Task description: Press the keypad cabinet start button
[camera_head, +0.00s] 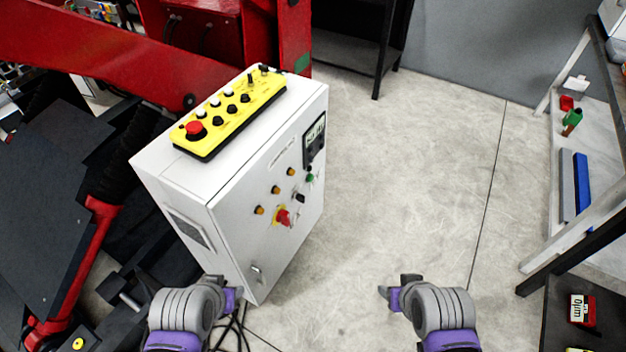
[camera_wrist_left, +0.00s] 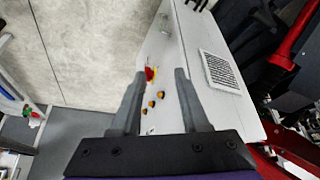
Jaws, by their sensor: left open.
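The white control cabinet (camera_head: 235,210) stands left of centre in the head view. Its front panel carries a dark display unit (camera_head: 314,140), a small green button (camera_head: 310,177), a black switch (camera_head: 299,197), several orange buttons (camera_head: 276,189) and a red knob on yellow (camera_head: 283,218). My left gripper (camera_head: 232,294) is beside the cabinet's lower front corner. In the left wrist view its fingers are apart and empty (camera_wrist_left: 160,75), with the red knob (camera_wrist_left: 150,74) and orange buttons (camera_wrist_left: 152,104) seen between them. My right gripper (camera_head: 394,290) is over the floor, away from the cabinet; its opening is unclear.
A yellow pendant (camera_head: 230,112) with a red mushroom button lies on the cabinet top. Red and black machinery (camera_head: 70,220) fills the left. The floor (camera_head: 410,180) right of the cabinet is clear. A workbench (camera_head: 590,150) with a green-and-red item stands at far right.

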